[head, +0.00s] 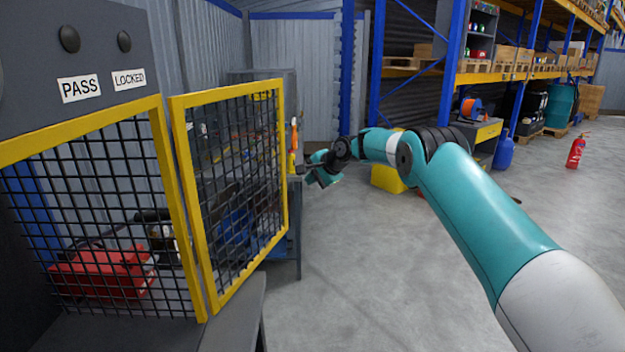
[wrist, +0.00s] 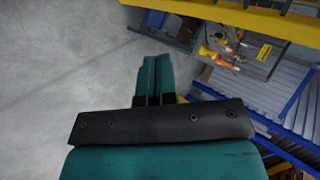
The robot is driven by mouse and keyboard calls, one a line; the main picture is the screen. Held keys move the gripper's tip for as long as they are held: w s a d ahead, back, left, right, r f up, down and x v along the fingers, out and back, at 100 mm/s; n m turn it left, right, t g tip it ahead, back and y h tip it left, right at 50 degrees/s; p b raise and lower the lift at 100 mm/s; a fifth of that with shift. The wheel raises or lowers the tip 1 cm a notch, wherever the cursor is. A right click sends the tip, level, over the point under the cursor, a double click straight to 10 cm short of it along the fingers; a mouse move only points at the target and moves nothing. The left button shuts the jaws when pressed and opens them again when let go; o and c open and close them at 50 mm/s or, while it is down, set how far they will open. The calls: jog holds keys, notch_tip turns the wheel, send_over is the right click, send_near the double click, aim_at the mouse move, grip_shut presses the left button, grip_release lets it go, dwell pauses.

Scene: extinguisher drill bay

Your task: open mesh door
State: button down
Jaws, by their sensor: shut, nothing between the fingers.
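The mesh door (head: 236,185) has a yellow frame and black wire mesh. In the head view it stands at centre left, beside a fixed yellow-framed mesh panel (head: 100,215), and is angled away from that panel. My gripper (head: 312,172) is just to the right of the door's far upright edge, and a gap shows between them in the picture. In the wrist view my gripper's fingers (wrist: 153,75) are together with nothing between them. A yellow bar (wrist: 245,18), probably part of the door frame, crosses the top right of the wrist view. I see no handle clearly.
A dark panel with "PASS" (head: 80,88) and "LOCKED" (head: 129,79) labels stands at the left. A red case (head: 100,272) lies behind the fixed mesh. A yellow box (head: 388,179) is on the floor beyond my arm. A red extinguisher (head: 576,152) stands far right. The floor in front is clear.

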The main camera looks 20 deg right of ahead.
jog(key=s+d+r+b, duration=0.4)
jog(key=s+d+r, duration=0.3)
jog(key=s+d, duration=0.1)
jog(key=s+a+r+n+g+y, duration=0.1)
jog(key=s+a+r+n+g, duration=0.3)
jog(key=s+a, duration=0.6)
jog(key=s+a+r+n, duration=0.1)
jog(key=s+a+n, duration=0.5)
jog(key=s+a, duration=0.4)
jog(key=s+a+f+n+g, duration=0.1)
jog(key=s+n, duration=0.2)
jog(key=s, duration=0.7)
jog(key=s+a+f+n+g, duration=0.2)
jog(key=s+n, duration=0.1)
jog(key=s, duration=0.6)
jog(key=s+a+f+n+g+h, duration=0.1)
jog(key=s+f+n, duration=0.1)
jog(key=s, duration=0.8)
jog(key=shift+s+a+n, duration=0.25)
jog(key=shift+s+n, duration=0.1)
jog(key=shift+n, duration=0.55)
